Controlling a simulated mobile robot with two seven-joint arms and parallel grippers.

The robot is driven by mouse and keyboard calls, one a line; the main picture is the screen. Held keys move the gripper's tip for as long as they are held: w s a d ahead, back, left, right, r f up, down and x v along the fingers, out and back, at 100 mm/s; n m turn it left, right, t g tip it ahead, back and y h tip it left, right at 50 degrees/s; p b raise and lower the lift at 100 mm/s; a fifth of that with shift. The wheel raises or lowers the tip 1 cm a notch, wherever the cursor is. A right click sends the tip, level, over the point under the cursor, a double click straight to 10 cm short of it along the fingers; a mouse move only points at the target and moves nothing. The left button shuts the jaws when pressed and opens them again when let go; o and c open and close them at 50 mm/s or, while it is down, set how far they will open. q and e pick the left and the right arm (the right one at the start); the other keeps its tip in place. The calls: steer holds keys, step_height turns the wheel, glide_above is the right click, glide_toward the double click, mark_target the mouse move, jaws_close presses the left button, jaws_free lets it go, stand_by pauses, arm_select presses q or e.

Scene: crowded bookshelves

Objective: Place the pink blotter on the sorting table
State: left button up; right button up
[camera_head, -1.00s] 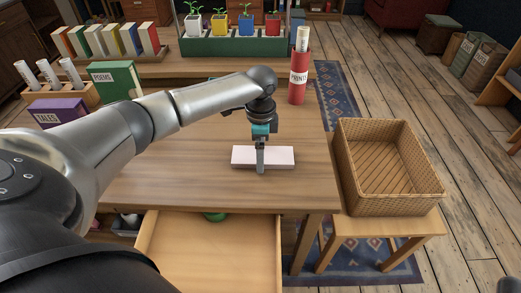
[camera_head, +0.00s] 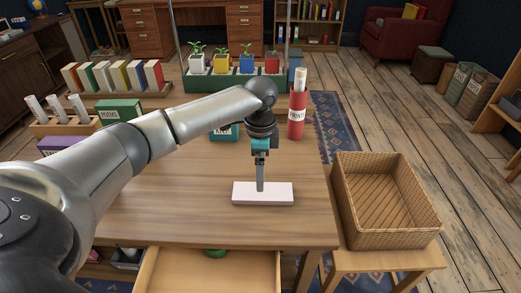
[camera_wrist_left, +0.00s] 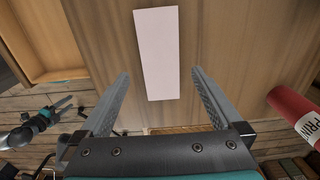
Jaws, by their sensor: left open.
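The pink blotter (camera_head: 263,198), a pale flat slab, lies flat on the wooden table (camera_head: 180,215) near its front right part. In the left wrist view the blotter (camera_wrist_left: 156,45) shows whole, beyond the fingertips. My left gripper (camera_head: 260,186) points down above the blotter's back half. Its two fingers (camera_wrist_left: 160,78) are spread with nothing between them, and they look clear of the blotter. My right gripper (camera_wrist_left: 66,105) shows small at the left of the left wrist view; its opening is too small to judge.
An open drawer (camera_head: 210,272) juts from the table's front. A wicker basket (camera_head: 385,205) stands on a stool at the right. A red PRINTS tube (camera_head: 297,115) stands at the table's back right. A green POEMS book (camera_head: 120,112) and a planter (camera_head: 235,80) are farther back.

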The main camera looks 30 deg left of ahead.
arm_select(q)
step_height(320, 180, up, 5)
steer(key=shift+f+p, duration=0.1)
steer(key=shift+p, duration=0.75)
arm_select(e)
steer(key=s+d+f, duration=0.2)
steer(key=shift+s+f, duration=0.3)
steer(key=shift+f, duration=0.05)
steer(key=shift+d, duration=0.1)
